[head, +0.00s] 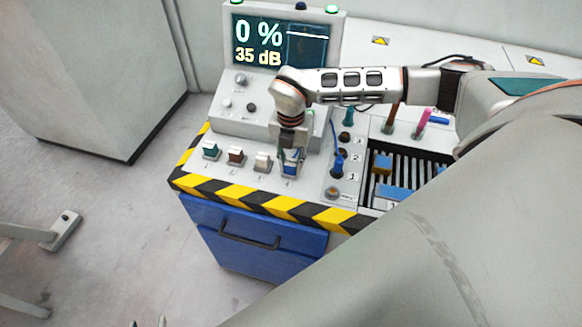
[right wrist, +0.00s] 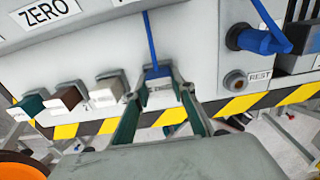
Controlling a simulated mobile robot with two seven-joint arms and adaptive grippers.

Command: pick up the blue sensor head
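The blue sensor head (head: 290,169) is a small blue block at the right end of a row of coloured blocks on the bench front. In the right wrist view the blue sensor head (right wrist: 157,73) has a blue cable rising from it. My right gripper (head: 291,157) points down over it, with one finger on each side. In the right wrist view the fingers of my right gripper (right wrist: 158,88) are apart around the block; contact is not clear. Only the fingertips of my left gripper (head: 147,322) show at the bottom edge, apart and empty.
A white block (head: 262,161), a brown block (head: 236,156) and a green block (head: 210,150) stand left of it. A blue connector (head: 337,165) with a cable is close on the right. The display console (head: 279,42) rises behind. Striped edging (head: 270,203) marks the bench front.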

